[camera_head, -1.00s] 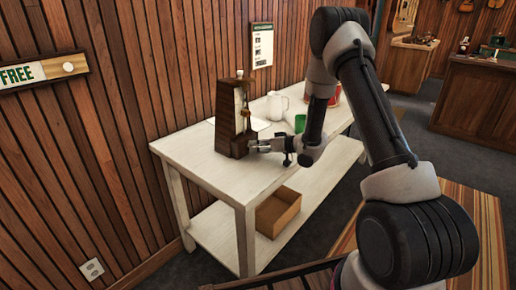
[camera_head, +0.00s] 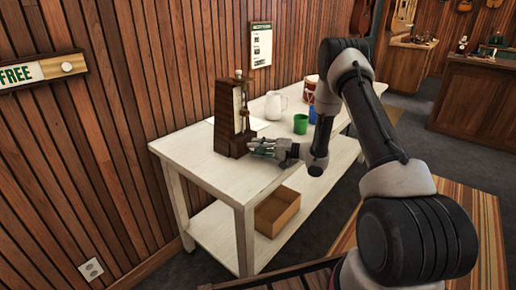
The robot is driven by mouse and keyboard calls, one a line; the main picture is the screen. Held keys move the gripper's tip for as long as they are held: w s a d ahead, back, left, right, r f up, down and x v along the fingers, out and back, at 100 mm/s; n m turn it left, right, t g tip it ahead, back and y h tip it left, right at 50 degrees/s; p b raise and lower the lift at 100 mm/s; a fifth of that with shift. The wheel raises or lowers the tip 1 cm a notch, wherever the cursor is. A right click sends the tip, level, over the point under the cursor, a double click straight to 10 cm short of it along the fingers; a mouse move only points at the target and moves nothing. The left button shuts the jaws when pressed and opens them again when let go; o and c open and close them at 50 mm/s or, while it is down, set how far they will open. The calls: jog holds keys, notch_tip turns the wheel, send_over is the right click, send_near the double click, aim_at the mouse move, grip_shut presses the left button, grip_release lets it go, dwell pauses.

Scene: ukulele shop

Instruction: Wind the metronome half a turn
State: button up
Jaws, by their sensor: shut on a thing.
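The metronome (camera_head: 227,118) is a dark brown wooden pyramid with a pale front face and a light knob on top. It stands upright on the white table (camera_head: 185,153), near its left end. My gripper (camera_head: 253,148) is at the metronome's lower right side, close to the base, with the arm reaching in from the right. The jaws are shut on a small part at the metronome's side, which the fingers hide. The winding key itself cannot be made out.
A white pitcher (camera_head: 276,104), a green cup (camera_head: 300,124), a blue cup (camera_head: 313,116) and a red drum (camera_head: 308,88) stand farther back on the table. A cardboard box (camera_head: 277,212) sits on the lower shelf.

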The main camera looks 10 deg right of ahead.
jog(key=shift+f+m, duration=0.15)
jog(key=shift+m, duration=0.85)
jog(key=shift+y, duration=0.3)
jog(key=o, duration=0.8)
jog(key=shift+c, duration=0.2)
jog(key=v, duration=1.2)
jog(key=shift+f, duration=0.1)
